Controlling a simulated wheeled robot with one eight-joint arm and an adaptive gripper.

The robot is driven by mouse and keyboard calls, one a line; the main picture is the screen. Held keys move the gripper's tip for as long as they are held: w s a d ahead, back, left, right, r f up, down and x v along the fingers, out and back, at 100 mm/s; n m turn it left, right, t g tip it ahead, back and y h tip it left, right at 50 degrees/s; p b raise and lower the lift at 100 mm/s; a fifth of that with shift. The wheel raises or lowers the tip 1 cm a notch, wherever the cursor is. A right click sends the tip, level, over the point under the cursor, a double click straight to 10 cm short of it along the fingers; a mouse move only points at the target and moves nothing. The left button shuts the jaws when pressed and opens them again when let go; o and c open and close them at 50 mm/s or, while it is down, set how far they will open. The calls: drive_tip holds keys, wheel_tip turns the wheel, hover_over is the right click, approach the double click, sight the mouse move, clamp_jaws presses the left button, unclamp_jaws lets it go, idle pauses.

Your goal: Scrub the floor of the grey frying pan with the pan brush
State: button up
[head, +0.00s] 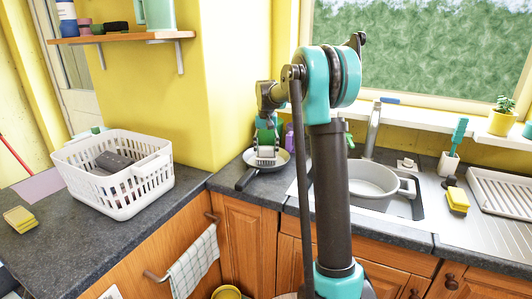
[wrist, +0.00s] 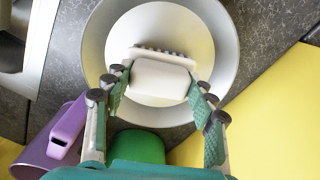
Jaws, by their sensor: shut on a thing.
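The grey frying pan (head: 284,161) stands on the dark counter in the corner, its dark handle pointing to the front left. In the wrist view the pan (wrist: 92,50) is a round grey wall around a pale floor. My gripper (head: 267,150) is over the pan and shut on the pan brush, a white block (wrist: 160,79) with a row of dark bristles along its far edge. The gripper's green-padded fingers (wrist: 160,92) hold it from both sides. The brush is inside the pan's outline; I cannot tell whether its bristles touch the floor.
A purple bottle (wrist: 62,142) and a green object (wrist: 137,145) stand close to the pan by the yellow wall (wrist: 275,115). A white basket (head: 150,182) is on the left counter. The sink holds a grey pot (head: 370,185); a yellow sponge (head: 458,200) lies right of it.

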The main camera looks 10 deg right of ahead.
drive_tip(key=shift+w+d, duration=0.15)
drive_tip(key=shift+w, duration=0.65)
drive_tip(key=shift+w+d, duration=0.15)
drive_tip(key=shift+w, duration=0.6)
drive_tip(key=shift+s, duration=0.15)
drive_tip(key=shift+s+a, duration=0.2)
drive_tip(key=shift+s, duration=0.75)
drive_tip(key=shift+s+a, duration=0.2)
drive_tip(key=shift+s, duration=0.8)
drive_tip(key=shift+s+a, duration=0.2)
drive_tip(key=shift+s, duration=0.75)
drive_tip(key=shift+w, duration=0.15)
drive_tip(key=shift+w+d, duration=0.2)
drive_tip(key=shift+w, duration=0.75)
drive_tip(key=shift+w+d, duration=0.2)
drive_tip(key=shift+w, duration=0.8)
drive_tip(key=shift+w+d, duration=0.2)
drive_tip(key=shift+w, duration=0.75)
drive_tip(key=shift+s, duration=0.15)
drive_tip(key=shift+s+a, duration=0.2)
drive_tip(key=shift+s, duration=0.75)
drive_tip(key=shift+s+a, duration=0.2)
drive_tip(key=shift+s, duration=0.8)
drive_tip(key=shift+s+a, duration=0.2)
drive_tip(key=shift+s, duration=0.75)
drive_tip(key=shift+w, duration=0.1)
